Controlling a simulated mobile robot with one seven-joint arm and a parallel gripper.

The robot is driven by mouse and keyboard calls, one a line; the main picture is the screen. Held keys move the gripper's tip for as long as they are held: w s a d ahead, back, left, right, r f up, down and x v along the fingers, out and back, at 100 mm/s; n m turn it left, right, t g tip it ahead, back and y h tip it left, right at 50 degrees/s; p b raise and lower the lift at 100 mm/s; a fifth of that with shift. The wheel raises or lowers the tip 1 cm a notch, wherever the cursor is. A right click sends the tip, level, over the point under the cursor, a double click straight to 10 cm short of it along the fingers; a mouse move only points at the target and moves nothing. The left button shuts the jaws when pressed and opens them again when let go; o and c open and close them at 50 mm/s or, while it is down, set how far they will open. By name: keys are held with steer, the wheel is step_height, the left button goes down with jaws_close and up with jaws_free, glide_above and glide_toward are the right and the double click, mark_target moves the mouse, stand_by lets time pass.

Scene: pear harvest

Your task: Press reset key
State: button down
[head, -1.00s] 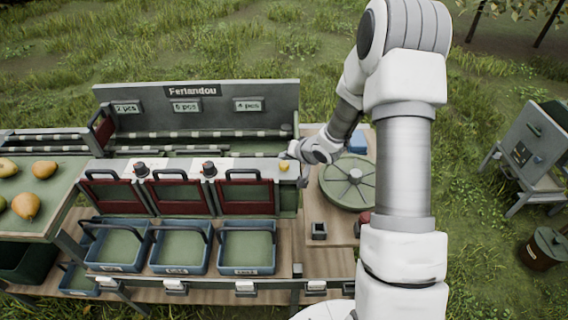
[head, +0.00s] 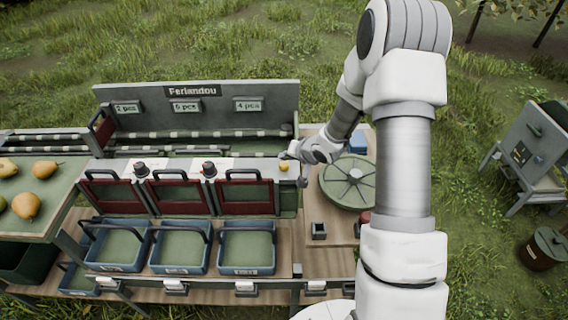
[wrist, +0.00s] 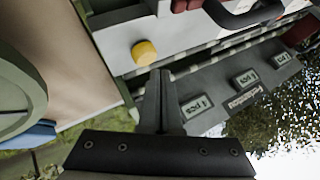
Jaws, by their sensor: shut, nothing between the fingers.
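The yellow round key (head: 284,168) sits at the right end of the light ledge above the red-framed gates. In the wrist view, the yellow key (wrist: 145,53) stands out from the pale panel, just beyond and slightly left of my fingertips. My gripper (head: 289,155) is just behind the key in the head view. In the wrist view, my gripper (wrist: 158,74) has its fingers together with nothing between them. A small gap shows between the fingertips and the key, so I see no contact. Whether the key is marked as reset cannot be read.
Red-framed gates (head: 245,194) with dark handles stand left of the key, with blue crates (head: 247,271) below. Two dark knobs (head: 208,169) sit on the same ledge. A green round turntable (head: 338,192) is to the right. A grey sign board (head: 215,118) rises behind.

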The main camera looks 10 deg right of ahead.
mark_target(286, 166)
steer(key=shift+f, duration=0.2)
steer(key=shift+f, duration=0.3)
steer(key=shift+f+b, duration=0.45)
steer(key=shift+b, duration=0.05)
stand_by(0.9)
steer(key=shift+r, duration=0.15)
steer(key=shift+r+p, duration=0.75)
steer(key=shift+p, duration=0.15)
step_height(286, 166, up, 5)
steer(key=p, duration=0.5)
steer(key=shift+r, duration=0.1)
stand_by(0.4)
